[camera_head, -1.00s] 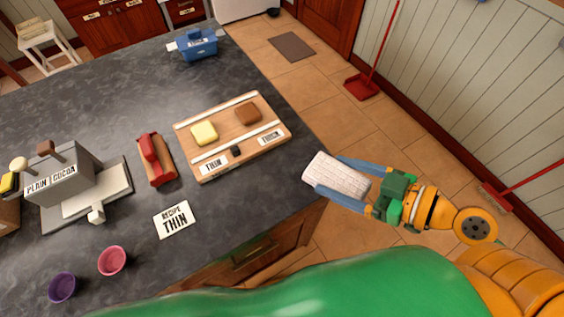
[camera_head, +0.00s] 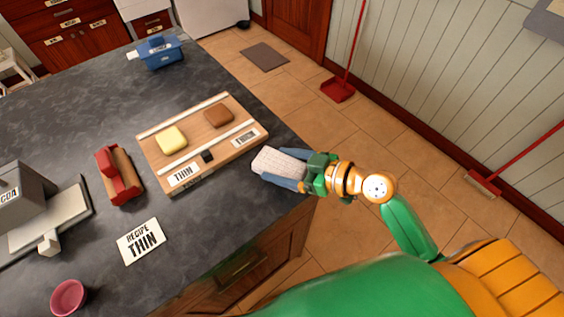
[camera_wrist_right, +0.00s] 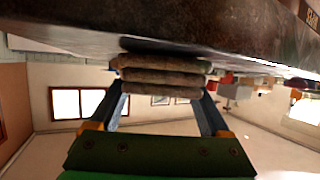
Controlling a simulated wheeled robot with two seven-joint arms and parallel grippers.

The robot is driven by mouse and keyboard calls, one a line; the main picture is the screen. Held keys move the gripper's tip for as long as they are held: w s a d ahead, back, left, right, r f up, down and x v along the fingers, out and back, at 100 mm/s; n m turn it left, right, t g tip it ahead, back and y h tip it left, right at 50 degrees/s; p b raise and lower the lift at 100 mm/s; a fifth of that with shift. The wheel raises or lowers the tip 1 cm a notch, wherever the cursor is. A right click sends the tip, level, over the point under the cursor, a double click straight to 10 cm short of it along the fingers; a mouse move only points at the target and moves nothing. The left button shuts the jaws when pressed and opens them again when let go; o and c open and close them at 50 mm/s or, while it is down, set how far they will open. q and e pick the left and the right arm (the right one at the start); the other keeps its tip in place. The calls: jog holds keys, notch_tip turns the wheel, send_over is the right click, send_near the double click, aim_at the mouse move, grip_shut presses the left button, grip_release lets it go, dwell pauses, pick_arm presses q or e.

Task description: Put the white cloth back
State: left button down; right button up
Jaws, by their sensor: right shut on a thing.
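The white cloth (camera_head: 277,163) is a folded, pale, textured pad at the right edge of the dark counter, just right of the wooden board. My right gripper (camera_head: 283,168) is shut on it, with blue fingers on either side. In the right wrist view the cloth (camera_wrist_right: 160,78) shows as stacked folds between the two fingers of my right gripper (camera_wrist_right: 160,90), close to the counter's surface; I cannot tell whether it touches. My left gripper is not in view.
The wooden board (camera_head: 160,150) carries a yellow block (camera_head: 171,139) and a brown block (camera_head: 218,116). Tiled floor lies to the right.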

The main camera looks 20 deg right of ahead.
jog(key=shift+f, duration=0.2)
jog(key=o, duration=1)
jog(key=shift+r, duration=0.1)
jog(key=shift+c, duration=0.2)
jog(key=shift+r, duration=0.25)
jog(key=b+v, duration=0.2)
jog(key=v, duration=1)
jog(key=shift+b, duration=0.35)
jog(key=shift+f, duration=0.15)
